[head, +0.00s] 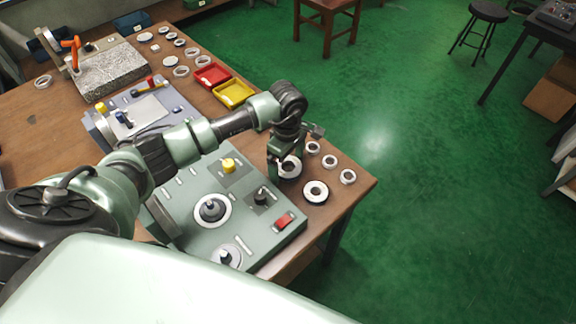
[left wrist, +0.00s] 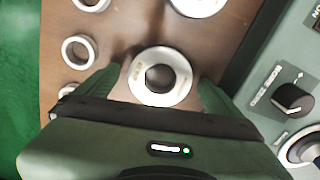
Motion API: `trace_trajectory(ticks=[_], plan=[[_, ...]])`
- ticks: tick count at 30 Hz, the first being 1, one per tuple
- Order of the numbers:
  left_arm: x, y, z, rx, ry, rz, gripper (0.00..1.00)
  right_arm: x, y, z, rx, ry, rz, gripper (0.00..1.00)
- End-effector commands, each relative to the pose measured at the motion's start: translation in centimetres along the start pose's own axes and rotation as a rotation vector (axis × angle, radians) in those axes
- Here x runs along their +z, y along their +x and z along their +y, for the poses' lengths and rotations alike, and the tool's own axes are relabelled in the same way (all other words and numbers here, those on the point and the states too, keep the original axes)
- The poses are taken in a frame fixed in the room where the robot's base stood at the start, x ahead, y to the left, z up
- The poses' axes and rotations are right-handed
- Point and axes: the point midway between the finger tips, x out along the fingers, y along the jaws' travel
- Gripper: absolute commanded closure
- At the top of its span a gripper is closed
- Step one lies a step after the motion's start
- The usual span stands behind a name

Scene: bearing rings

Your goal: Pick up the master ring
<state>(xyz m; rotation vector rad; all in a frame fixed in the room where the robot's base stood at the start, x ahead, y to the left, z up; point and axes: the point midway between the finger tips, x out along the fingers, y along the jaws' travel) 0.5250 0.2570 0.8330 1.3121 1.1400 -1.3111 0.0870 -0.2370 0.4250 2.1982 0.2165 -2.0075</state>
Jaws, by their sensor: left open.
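A large pale ring (head: 291,168) with a dark centre lies on the wooden table beneath my left gripper (head: 284,162). In the left wrist view this ring (left wrist: 160,62) shows dark printed marks on its face, too small to read. My left gripper is open, with one finger on each side of the ring and visible gaps between. A second large ring (head: 316,191) with a dark centre lies nearby, and its edge also shows in the left wrist view (left wrist: 198,5). I cannot tell for certain which large ring is the master. My right gripper is not in view.
Several small rings (head: 348,177) lie near the table's right edge. A green-grey control panel (head: 185,205) with knobs stands close beside the large rings. Red (head: 212,76) and yellow (head: 234,93) trays, more rings and a granite block (head: 110,72) are farther back.

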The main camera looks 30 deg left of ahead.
Motion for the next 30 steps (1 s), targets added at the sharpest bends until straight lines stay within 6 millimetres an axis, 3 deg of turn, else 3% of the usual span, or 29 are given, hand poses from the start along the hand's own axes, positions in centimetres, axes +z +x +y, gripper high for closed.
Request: trace_trajectory(ticks=[3,4,14,23,30], plan=[[0.0,0.0,0.0,0.000,0.000,0.000,0.03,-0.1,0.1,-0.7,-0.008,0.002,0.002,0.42],[0.0,0.0,0.0,0.000,0.000,0.000,0.09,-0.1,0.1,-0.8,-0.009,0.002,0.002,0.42],[0.0,0.0,0.0,0.000,-0.001,0.000,1.00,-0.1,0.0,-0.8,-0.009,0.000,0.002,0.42],[0.0,-0.3,0.1,0.003,-0.001,0.000,1.00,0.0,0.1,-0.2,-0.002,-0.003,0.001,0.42],[0.0,-2.3,0.2,0.007,0.001,0.000,1.00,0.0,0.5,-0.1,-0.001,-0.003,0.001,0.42]])
